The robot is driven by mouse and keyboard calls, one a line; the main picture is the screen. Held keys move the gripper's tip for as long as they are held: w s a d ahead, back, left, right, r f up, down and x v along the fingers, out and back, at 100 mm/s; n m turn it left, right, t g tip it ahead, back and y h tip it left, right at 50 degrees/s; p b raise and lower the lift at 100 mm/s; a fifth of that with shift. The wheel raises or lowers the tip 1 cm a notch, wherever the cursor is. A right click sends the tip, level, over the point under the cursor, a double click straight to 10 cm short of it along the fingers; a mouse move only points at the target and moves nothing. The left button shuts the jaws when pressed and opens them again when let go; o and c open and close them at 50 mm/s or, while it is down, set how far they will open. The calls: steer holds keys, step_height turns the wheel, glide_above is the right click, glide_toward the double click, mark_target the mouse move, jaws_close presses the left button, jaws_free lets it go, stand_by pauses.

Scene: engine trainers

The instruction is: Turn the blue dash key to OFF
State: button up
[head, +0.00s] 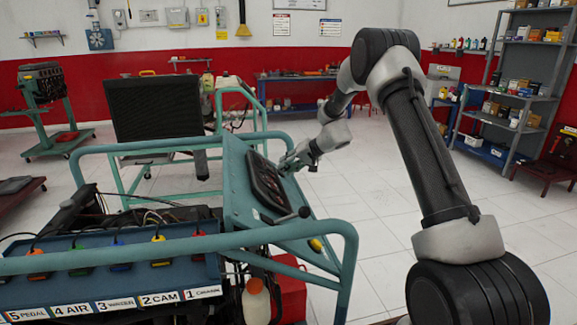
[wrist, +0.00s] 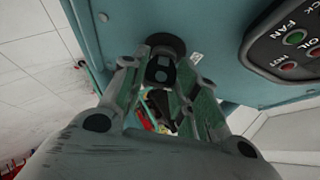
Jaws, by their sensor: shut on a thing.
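My gripper (head: 290,162) is at the upper right edge of the teal dash (head: 234,185) in the head view, beside the black gauge panel (head: 267,184). In the wrist view my gripper (wrist: 160,68) has its fingers on both sides of the key (wrist: 161,72), which looks dark grey-blue and sits at a round black collar (wrist: 166,42) on the teal panel. The fingers appear closed on it. The key is too small and covered to make out in the head view. I cannot read its turn position or any OFF mark.
A black panel with FAN and OIL lamps (wrist: 295,38) lies to the right in the wrist view. Teal frame rails (head: 180,244) surround the trainer. A lever with a dark knob (head: 304,212) sticks out of the dash's lower part. Open tiled floor (head: 365,200) lies right of the dash.

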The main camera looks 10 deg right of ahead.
steer(key=o, duration=1)
steer(key=v, duration=1.2)
steer(key=shift+f, duration=0.1)
